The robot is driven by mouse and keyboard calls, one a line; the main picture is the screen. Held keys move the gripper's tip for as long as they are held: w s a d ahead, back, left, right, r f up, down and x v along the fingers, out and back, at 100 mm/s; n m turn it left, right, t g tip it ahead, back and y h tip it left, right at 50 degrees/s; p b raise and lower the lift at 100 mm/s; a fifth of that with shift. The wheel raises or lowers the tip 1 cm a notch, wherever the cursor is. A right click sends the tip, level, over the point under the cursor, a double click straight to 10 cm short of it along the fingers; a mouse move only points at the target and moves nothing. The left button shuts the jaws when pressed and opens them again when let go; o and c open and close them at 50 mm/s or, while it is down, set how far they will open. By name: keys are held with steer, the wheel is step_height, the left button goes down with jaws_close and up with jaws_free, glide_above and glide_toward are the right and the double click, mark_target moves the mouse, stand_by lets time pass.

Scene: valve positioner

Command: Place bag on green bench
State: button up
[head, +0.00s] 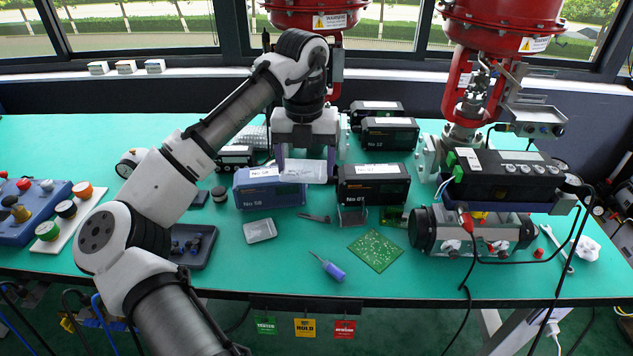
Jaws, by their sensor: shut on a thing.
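A small clear, pale bag (303,171) shows between the fingers of my gripper (306,177). My gripper points down over the back middle of the green bench (400,290) and is shut on the bag. The bag overlaps the top of the blue box marked No 58 (268,193) in the head view. I cannot tell whether it touches that box or hangs above it. My arm covers part of the bench at the left.
Black boxes, including No 07 (372,184) and No 12 (388,134), stand close by. A tin (259,230), a blue screwdriver (328,267) and a green circuit board (376,250) lie nearer the front edge. A valve assembly (470,230) fills the right. The front middle has bare patches.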

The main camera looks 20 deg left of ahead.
steer(key=p, duration=0.2)
glide_above(305, 238)
steer(key=shift+n, duration=0.3)
step_height(305, 238, down, 16)
steer(key=shift+r, duration=0.2)
steer(key=shift+f+p, duration=0.35)
steer(key=shift+f, duration=1.9)
steer(key=shift+f, duration=0.1)
steer(key=o, duration=1)
step_height(305, 238, up, 12)
steer(key=shift+r+b, duration=0.15)
steer(key=shift+b, duration=0.65)
